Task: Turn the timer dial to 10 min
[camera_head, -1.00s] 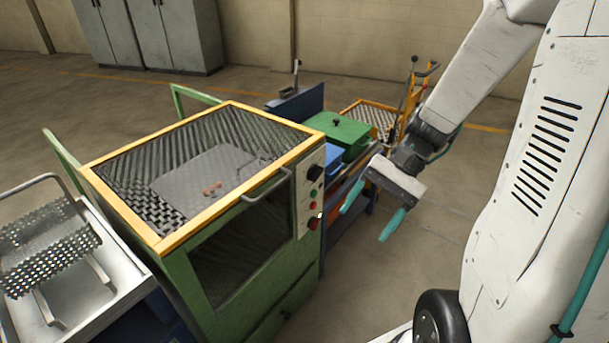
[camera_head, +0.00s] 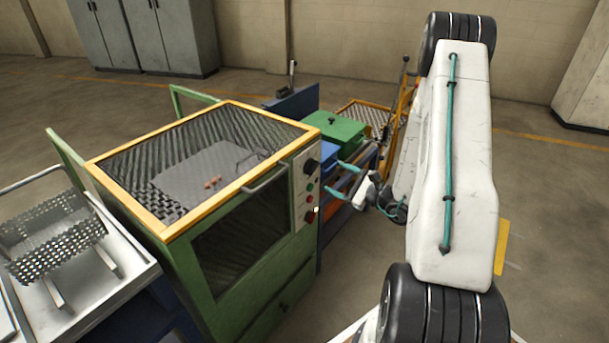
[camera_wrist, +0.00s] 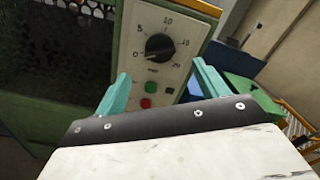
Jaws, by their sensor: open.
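The timer dial (camera_wrist: 159,47) is a black round knob on a pale control panel (camera_wrist: 150,20). Around it the wrist view shows marks 0, 5, 10, 15 and 20. A light pointer line on the knob appears to aim toward the 0 mark at lower left. In the head view the dial (camera_head: 310,166) sits at the top of the panel on the furnace's right front. My gripper (camera_head: 341,179) is open and empty, its teal fingers apart and pointing at the panel. In the wrist view my gripper (camera_wrist: 161,80) shows a finger on each side below the dial, not touching it.
A green button (camera_wrist: 151,88) and a red button (camera_wrist: 146,103) lie below the dial. A blue bench with a green box (camera_head: 338,128) stands behind. Floor at right is free.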

